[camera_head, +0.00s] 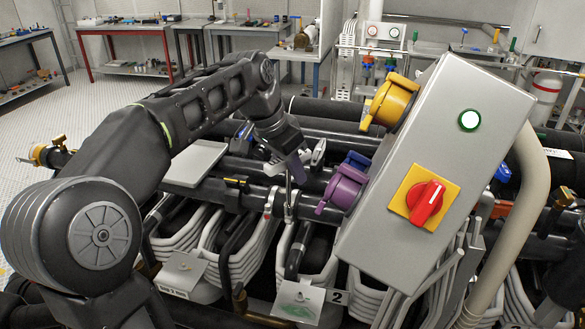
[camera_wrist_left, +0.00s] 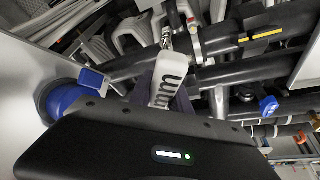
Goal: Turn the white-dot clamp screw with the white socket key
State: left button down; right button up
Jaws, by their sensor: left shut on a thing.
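My left gripper (camera_head: 293,168) reaches in from the left and hangs over the dark pipes left of the grey control box. It is shut on the white socket key (camera_head: 318,152), whose thin metal shaft points down toward the pipes. In the left wrist view the key (camera_wrist_left: 167,82) shows as a white handle with black "mm" lettering between the fingers (camera_wrist_left: 163,100), its metal tip pointing away toward a pipe. I cannot make out the white-dot clamp screw, nor tell whether the tip touches one. My right gripper is out of view.
The tilted grey control box (camera_head: 440,130) with a red switch (camera_head: 425,203) stands close right of the gripper. A purple connector (camera_head: 343,188) and a yellow connector (camera_head: 390,100) stick out on its left side. A grey plate (camera_head: 196,163) lies left; white hoses crowd below.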

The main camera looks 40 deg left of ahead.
pick_arm(q)
jog(key=shift+m, duration=0.6)
jog(key=shift+d+h, duration=0.1)
jog(key=shift+h, duration=0.2)
jog(key=shift+m+g+p, duration=0.3)
jog(key=shift+m+p, duration=0.1)
jog(key=shift+m, duration=0.3)
